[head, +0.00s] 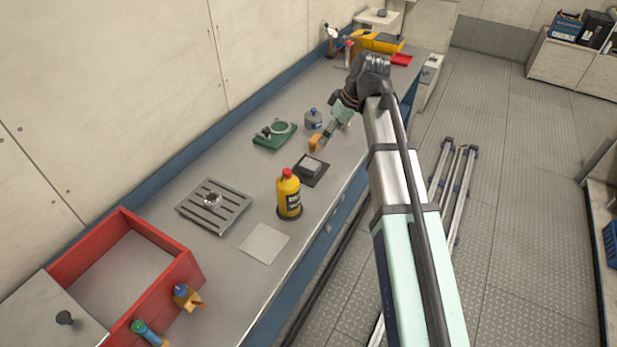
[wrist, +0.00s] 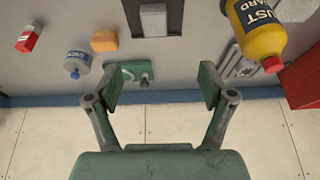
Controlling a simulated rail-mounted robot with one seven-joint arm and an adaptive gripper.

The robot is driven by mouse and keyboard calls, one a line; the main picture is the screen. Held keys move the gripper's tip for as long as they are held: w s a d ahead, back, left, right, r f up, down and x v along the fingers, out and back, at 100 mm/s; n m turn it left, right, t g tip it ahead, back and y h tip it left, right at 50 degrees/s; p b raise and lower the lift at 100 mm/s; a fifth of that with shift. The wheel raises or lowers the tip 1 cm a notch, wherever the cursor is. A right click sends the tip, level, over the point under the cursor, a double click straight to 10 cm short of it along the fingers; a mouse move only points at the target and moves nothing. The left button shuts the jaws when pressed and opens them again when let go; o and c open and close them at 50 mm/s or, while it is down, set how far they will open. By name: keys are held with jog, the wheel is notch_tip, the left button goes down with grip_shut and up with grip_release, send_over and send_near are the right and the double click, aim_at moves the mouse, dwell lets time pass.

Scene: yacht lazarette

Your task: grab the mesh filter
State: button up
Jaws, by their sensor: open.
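A small round metallic piece (head: 212,198) sits on a grey slotted tray (head: 226,217) on the bench; it looks like the mesh filter, but I cannot be certain. In the wrist view, part of the slotted tray (wrist: 230,58) shows at the right, beside the yellow bottle; the round piece is not clear there. My gripper (head: 335,125) is above the bench, farther along it than the tray. In the wrist view my gripper (wrist: 160,84) is open, with its fingers wide apart and nothing held. A green fixture (wrist: 130,74) lies below, near the left finger.
A tall yellow bottle (head: 289,195) stands between my gripper and the tray. A grey block (head: 311,168) on a dark pad, an orange sponge (wrist: 104,41) and a blue-capped bottle (wrist: 77,63) are nearby.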

jog(key=p, duration=0.3)
send_over(310, 164)
jog(key=s+d, duration=0.1)
jog(key=d, duration=0.1)
notch_tip(310, 164, down, 11)
jog(key=shift+s+f, duration=0.15)
jog(key=shift+f, duration=0.05)
jog(key=shift+w+p+x, duration=0.2)
jog(key=shift+p+x, duration=1.1)
jog(key=shift+x, duration=1.25)
jog(key=shift+d, duration=0.1)
jog(key=c, duration=1.5)
grip_shut()
jog(key=shift+r, duration=0.2)
